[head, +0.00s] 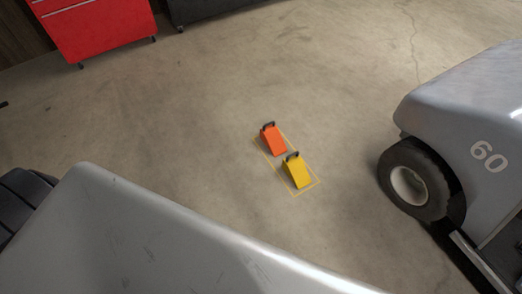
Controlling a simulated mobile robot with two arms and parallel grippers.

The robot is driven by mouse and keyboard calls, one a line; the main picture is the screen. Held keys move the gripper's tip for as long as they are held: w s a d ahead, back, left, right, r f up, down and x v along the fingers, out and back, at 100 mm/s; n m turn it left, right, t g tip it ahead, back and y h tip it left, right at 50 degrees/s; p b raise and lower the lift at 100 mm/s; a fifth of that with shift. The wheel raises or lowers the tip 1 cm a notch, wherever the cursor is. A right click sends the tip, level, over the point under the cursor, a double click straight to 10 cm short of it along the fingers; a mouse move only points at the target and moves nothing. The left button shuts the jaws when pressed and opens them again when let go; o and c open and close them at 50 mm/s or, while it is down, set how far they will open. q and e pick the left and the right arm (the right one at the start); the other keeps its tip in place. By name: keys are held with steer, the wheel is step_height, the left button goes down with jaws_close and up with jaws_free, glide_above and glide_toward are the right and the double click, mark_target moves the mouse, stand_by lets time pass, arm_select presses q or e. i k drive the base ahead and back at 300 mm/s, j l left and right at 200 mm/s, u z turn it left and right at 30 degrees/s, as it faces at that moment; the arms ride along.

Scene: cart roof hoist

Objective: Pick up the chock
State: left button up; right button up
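Two wedge-shaped chocks with dark handles lie on the concrete floor near the middle of the head view. One chock is orange (273,141), and the yellow chock (297,173) is next to it, nearer and slightly to the right. Both lie within a thin yellow outline (309,187) on the floor. Neither of my grippers shows in this view, and nothing is touching the chocks.
A grey cart (455,110) marked 60 stands at the right, with a black tyre (412,180). A large grey body panel (150,235) fills the lower left. A red tool cabinet (100,30) stands at the upper left. The floor around the chocks is clear.

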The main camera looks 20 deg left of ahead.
mark_target(294, 165)
steer(key=u, duration=0.25)
steer(key=i+z, duration=0.15)
steer(key=i, duration=0.9)
